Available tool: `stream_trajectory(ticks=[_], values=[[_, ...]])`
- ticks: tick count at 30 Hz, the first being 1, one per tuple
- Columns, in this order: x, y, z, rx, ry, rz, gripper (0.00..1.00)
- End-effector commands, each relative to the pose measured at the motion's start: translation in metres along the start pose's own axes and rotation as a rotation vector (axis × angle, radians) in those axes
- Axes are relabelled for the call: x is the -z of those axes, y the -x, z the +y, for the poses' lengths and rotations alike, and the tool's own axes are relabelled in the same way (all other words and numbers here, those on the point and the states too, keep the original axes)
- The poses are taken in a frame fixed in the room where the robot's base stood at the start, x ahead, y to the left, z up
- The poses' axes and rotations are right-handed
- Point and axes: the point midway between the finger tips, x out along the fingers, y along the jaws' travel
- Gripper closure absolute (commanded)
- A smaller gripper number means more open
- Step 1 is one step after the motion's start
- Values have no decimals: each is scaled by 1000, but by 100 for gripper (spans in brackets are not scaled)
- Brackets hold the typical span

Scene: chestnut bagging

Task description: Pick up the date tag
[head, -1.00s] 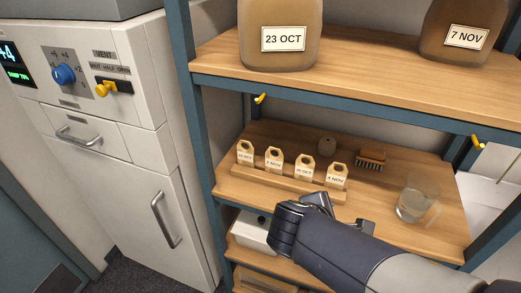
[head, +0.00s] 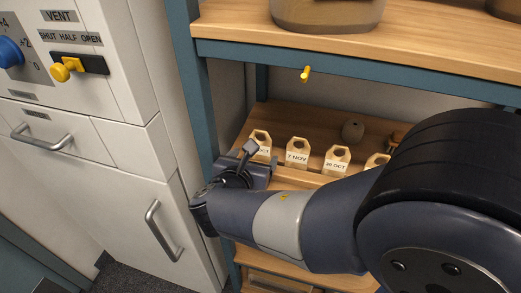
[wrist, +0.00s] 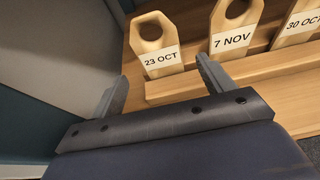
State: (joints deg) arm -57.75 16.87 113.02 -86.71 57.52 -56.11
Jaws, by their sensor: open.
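Wooden date tags with a hole at the top stand in a row in a wooden holder (wrist: 215,78) on the middle shelf. In the wrist view the leftmost tag reads 23 OCT (wrist: 161,60), with 7 NOV (wrist: 231,40) and 30 OCT (wrist: 302,22) to its right. The head view shows the 23 OCT tag (head: 262,146) partly hidden, 7 NOV (head: 297,156), 30 OCT (head: 336,162) and a fourth tag (head: 377,161) mostly behind my arm. My gripper (wrist: 163,78) is open and empty, its fingers in front of the 23 OCT tag, apart from it.
A brown jar (head: 325,12) stands on the upper shelf (head: 420,50), above the tags. The blue shelf post (head: 193,90) and white cabinet (head: 130,185) stand left of my gripper.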

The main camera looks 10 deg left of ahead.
Motion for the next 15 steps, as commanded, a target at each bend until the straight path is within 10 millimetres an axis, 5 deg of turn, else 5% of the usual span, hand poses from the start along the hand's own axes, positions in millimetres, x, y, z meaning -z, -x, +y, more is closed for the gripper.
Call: stream_trajectory(ticks=[15], values=[[2, -56, -2, 3, -3, 2, 24]])
